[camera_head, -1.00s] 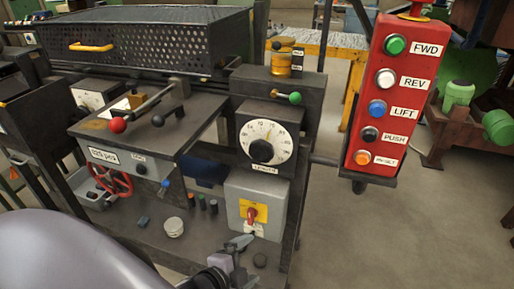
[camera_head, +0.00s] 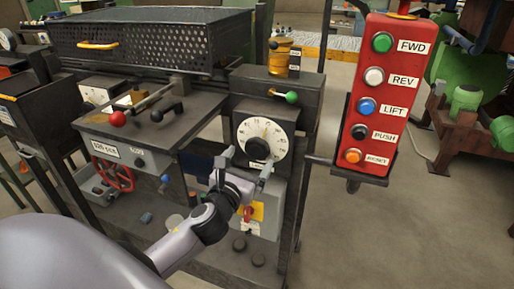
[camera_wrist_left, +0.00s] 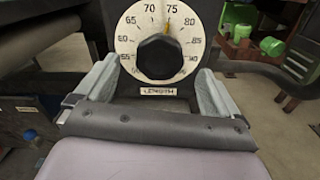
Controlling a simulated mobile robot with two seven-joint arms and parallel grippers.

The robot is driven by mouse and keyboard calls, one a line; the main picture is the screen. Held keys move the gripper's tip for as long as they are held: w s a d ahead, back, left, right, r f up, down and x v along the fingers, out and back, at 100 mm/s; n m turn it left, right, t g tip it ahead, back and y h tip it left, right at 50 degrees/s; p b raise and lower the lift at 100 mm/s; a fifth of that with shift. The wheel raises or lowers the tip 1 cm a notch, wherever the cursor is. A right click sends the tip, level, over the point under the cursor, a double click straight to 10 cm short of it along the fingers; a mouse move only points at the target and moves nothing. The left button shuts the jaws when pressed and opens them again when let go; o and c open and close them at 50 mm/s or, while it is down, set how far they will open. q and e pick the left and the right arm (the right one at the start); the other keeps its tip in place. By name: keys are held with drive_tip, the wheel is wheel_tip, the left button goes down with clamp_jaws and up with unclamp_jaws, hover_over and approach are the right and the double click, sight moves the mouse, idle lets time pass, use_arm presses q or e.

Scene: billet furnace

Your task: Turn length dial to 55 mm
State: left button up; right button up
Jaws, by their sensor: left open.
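The length dial (camera_head: 275,133) is a round white scale with a black knob (camera_head: 258,149) on a dark box. In the left wrist view the dial (camera_wrist_left: 128,41) faces me, with marks from 55 at lower left through 70 and 75 at the top. A yellow mark stands near 75, above the black knob (camera_wrist_left: 159,57). A LENGTH label (camera_wrist_left: 159,91) sits below. My left gripper (camera_head: 246,161) is open and empty, just below and in front of the dial. In the wrist view its two fingers stand apart either side of the knob. My right gripper is not in view.
A red button panel (camera_head: 374,95) stands right of the dial. A lever with a green ball (camera_head: 291,97) sticks out above it. A grey box with a red and yellow switch (camera_head: 256,211) is below, partly behind my gripper. A red handwheel (camera_head: 113,174) is at left.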

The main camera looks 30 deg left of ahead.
sight(256, 149)
use_arm(q)
drive_tip(key=shift+x, duration=3.2)
drive_tip(key=shift+d, duration=0.1)
drive_tip(key=c, duration=1)
